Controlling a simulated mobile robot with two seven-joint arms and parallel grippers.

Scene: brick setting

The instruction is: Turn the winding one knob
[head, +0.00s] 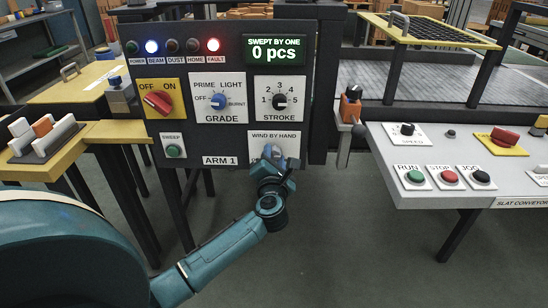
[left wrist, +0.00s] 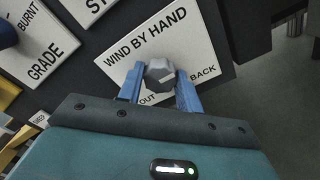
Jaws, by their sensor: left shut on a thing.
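The winding knob is a small grey knob with a white pointer mark on a white plate marked WIND BY HAND (head: 288,137), low on the dark ARM 1 panel. In the left wrist view the knob (left wrist: 159,75) sits between the two blue fingers of my left gripper (left wrist: 158,88), which is shut on it. The words OUT and BACK show on the plate below the knob. In the head view my left gripper (head: 273,160) covers most of the knob. My right gripper is not in view.
Close above are the GRADE knob (head: 219,100) and STROKE knob (head: 280,101). A red OFF/ON switch (head: 158,102) and green SWEEP button (head: 173,151) are to the left. The grey slat conveyor console (head: 420,150) stands right. The panel display (head: 273,51) reads 0 pcs.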

